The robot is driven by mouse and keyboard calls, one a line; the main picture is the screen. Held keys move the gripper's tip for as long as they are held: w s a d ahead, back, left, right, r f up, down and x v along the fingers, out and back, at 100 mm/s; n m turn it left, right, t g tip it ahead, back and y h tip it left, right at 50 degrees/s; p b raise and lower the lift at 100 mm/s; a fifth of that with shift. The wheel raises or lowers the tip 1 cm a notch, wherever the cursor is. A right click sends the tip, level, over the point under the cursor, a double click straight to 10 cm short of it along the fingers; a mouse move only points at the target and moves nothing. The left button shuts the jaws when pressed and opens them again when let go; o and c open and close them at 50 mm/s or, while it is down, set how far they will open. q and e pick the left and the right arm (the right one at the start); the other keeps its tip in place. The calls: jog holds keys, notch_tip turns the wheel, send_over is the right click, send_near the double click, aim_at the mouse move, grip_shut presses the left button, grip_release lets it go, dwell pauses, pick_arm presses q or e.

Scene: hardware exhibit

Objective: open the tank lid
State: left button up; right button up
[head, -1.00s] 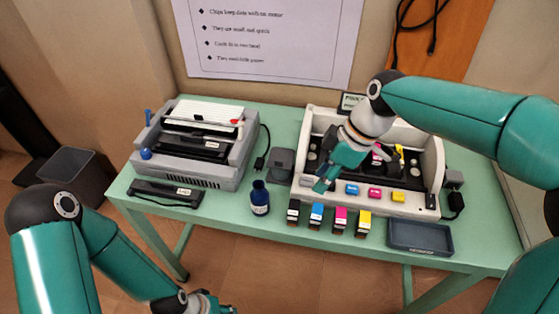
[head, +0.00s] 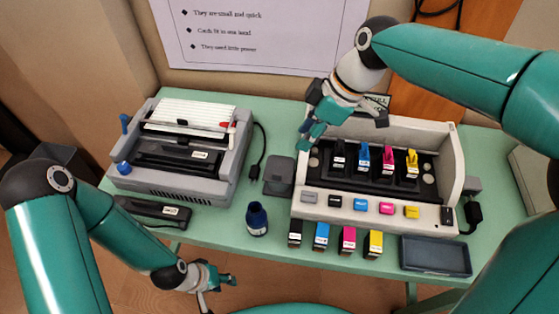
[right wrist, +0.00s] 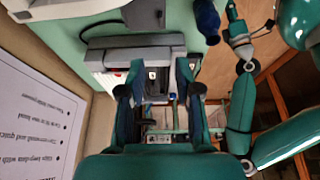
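The white printer (head: 447,178) on the right of the table has a dark open bay holding black (head: 340,152), blue (head: 363,155), magenta (head: 388,157) and yellow (head: 412,160) upright coloured pieces. A small dark grey box (head: 279,176) stands at its left side, also in the right wrist view (right wrist: 145,13). I cannot tell which part is the tank lid. My right gripper (head: 340,128) is open and empty above the printer's back left corner; its spread fingers show in the right wrist view (right wrist: 156,72). My left gripper (head: 220,288) is open and empty before the table's front edge.
A blue ink bottle (head: 257,219) stands left of several cartridges (head: 322,236) at the front. A dark tray (head: 436,256) lies front right. A grey machine (head: 186,150) fills the left, with a black bar (head: 153,209) before it. Cables lie between the machines.

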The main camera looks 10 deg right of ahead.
aim_at(277, 174)
jog(key=p+x, duration=0.1)
jog(key=x, duration=1.5)
jog(key=shift+f+p, duration=0.15)
jog(key=shift+p, duration=0.15)
grip_shut()
